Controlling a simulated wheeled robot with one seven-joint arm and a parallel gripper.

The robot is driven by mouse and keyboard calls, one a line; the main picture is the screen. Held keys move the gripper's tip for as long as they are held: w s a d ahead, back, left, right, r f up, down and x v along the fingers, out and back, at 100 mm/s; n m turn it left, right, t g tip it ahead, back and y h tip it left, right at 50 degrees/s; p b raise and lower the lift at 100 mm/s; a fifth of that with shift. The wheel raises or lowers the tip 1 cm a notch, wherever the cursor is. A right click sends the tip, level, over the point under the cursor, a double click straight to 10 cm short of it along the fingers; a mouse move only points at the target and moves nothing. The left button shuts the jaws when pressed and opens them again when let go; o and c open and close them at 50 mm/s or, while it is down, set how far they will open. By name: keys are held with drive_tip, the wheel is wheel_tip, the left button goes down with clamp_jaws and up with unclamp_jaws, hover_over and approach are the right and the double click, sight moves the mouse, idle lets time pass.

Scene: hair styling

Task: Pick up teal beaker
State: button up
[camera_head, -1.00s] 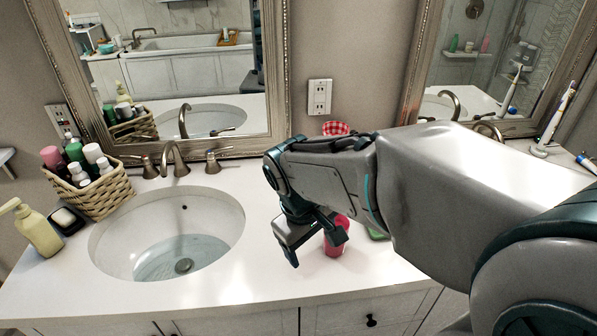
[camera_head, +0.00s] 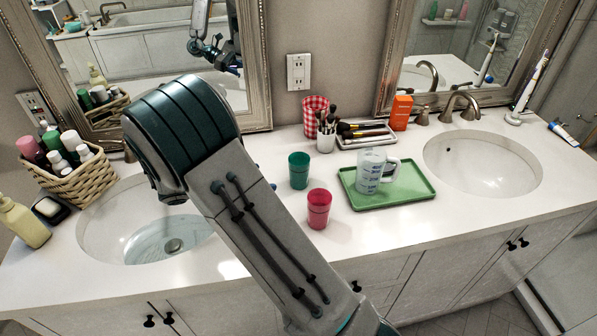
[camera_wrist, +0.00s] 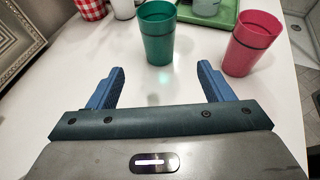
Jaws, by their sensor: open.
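The teal beaker (camera_head: 299,170) stands upright on the white counter, left of and behind the red beaker (camera_head: 319,208). In the wrist view the teal beaker (camera_wrist: 158,33) is ahead of my gripper (camera_wrist: 159,84), roughly centred between its two blue fingers and beyond their tips. The fingers are spread apart with nothing between them. The red beaker (camera_wrist: 252,43) stands ahead of the right finger in that view. In the head view my arm hides most of the gripper; only a small blue bit shows left of the teal beaker.
A green tray (camera_head: 417,201) with a clear measuring jug (camera_head: 371,172) lies to the right. Behind are a red-checked cup (camera_head: 314,112), a white brush holder (camera_head: 326,138) and a brush tray (camera_head: 363,142). Sinks lie on both sides. The counter between the fingers is clear.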

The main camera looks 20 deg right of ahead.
sight(291, 174)
drive_tip(key=p+x, duration=0.1)
drive_tip(key=x, duration=0.8)
drive_tip(key=p+x, duration=0.1)
drive_tip(key=x, duration=0.3)
drive_tip(key=shift+w+d+f, duration=0.1)
drive_tip(key=shift+d+f, duration=0.05)
drive_tip(key=shift+d, duration=0.1)
drive_tip(key=shift+c, duration=0.3)
drive_tip(key=c, duration=1)
drive_tip(key=shift+c, duration=0.4)
